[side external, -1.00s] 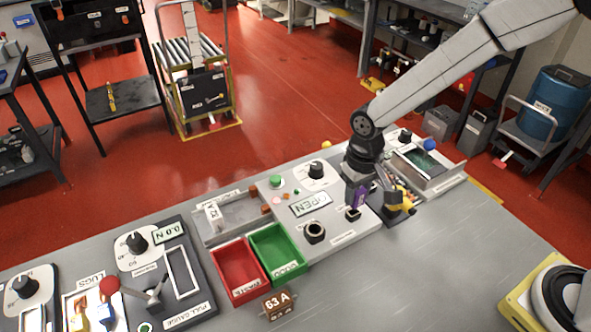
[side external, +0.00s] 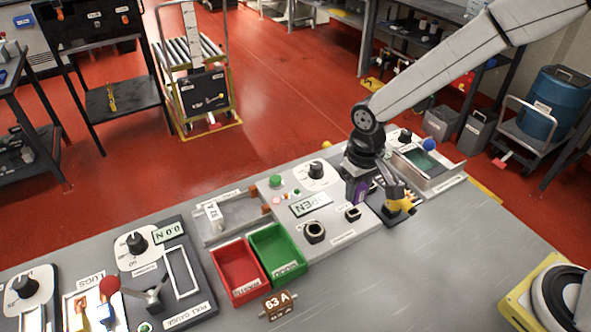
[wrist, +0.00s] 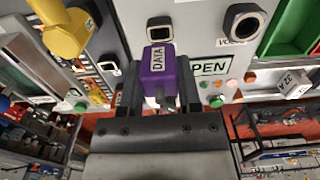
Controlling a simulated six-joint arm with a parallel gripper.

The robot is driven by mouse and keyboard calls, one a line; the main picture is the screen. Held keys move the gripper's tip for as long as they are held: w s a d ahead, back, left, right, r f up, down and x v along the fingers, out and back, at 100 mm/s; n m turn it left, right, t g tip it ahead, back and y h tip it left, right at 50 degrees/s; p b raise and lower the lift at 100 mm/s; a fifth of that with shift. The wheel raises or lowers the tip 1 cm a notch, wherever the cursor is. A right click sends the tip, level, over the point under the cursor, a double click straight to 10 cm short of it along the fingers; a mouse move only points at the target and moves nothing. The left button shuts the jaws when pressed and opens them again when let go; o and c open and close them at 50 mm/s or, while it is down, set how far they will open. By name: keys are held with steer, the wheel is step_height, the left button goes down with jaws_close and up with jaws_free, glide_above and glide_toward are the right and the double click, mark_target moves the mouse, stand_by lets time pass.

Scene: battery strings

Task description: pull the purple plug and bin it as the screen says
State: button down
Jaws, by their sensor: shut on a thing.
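The purple plug (side external: 352,188), marked DATA, is between the jaws of my gripper (side external: 360,178). The wrist view shows the plug (wrist: 158,72) upright between both fingers (wrist: 157,95). The small black-rimmed socket (side external: 353,213) below it shows empty, and the plug looks clear of it. The screen (side external: 311,204) on the grey panel shows OPEN, its first letter hard to see now. The red bin (side external: 239,270) and green bin (side external: 278,252) stand left of the panel, both empty; their front labels are too small to read surely.
A larger round socket (side external: 314,232) sits between the green bin and my gripper. A yellow part (side external: 402,204) stands close to my gripper's right. A brown 63 A block (side external: 279,304) lies before the bins.

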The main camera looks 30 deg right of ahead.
mark_target(359, 185)
steer(key=shift+r, duration=2.05)
steer(key=shift+a, duration=0.1)
steer(key=shift+s+a+r, duration=0.1)
steer(key=shift+a+r, duration=0.05)
steer(key=shift+a, duration=0.45)
steer(key=s+a+r+n, duration=0.2)
steer(key=s+a, duration=0.2)
steer(key=a, duration=0.4)
steer(key=s+a+r+n, duration=0.1)
steer(key=s+a, duration=0.3)
steer(key=a, duration=0.5)
steer(key=shift+r+n, duration=0.4)
steer(key=shift+n, duration=0.4)
steer(key=shift+w+a, duration=0.1)
